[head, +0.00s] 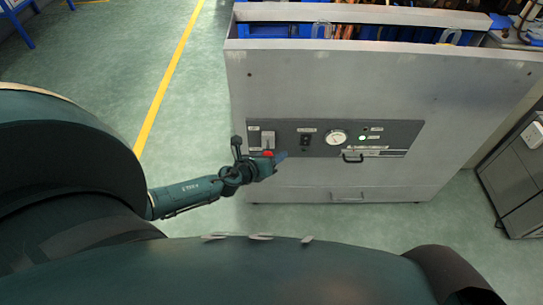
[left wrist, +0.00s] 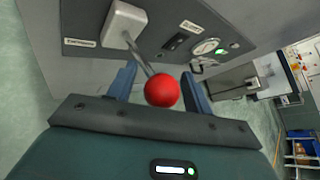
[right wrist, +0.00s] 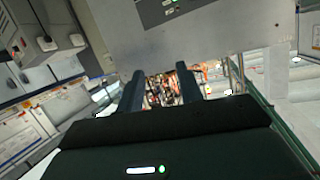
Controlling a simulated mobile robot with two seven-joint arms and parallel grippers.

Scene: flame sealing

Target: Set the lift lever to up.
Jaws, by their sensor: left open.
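The lift lever is a metal rod with a red ball knob (head: 268,153) that comes out of a pale housing (head: 261,139) at the left end of a dark control panel. In the head view the knob sits below the housing. My left gripper (head: 261,149) is open at the knob. In the left wrist view the red knob (left wrist: 161,91) lies between the two spread blue fingers of my left gripper (left wrist: 158,72), with a gap visible on both sides. My right gripper (right wrist: 160,69) is open and empty in the right wrist view, away from the lever.
The dark panel (head: 385,131) also carries a black switch (head: 305,140), a round gauge (head: 336,137), a lit green lamp (head: 362,138) and a handle (head: 352,158). It is set in a large grey machine (head: 300,85). Open green floor (head: 120,60) lies left of the machine.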

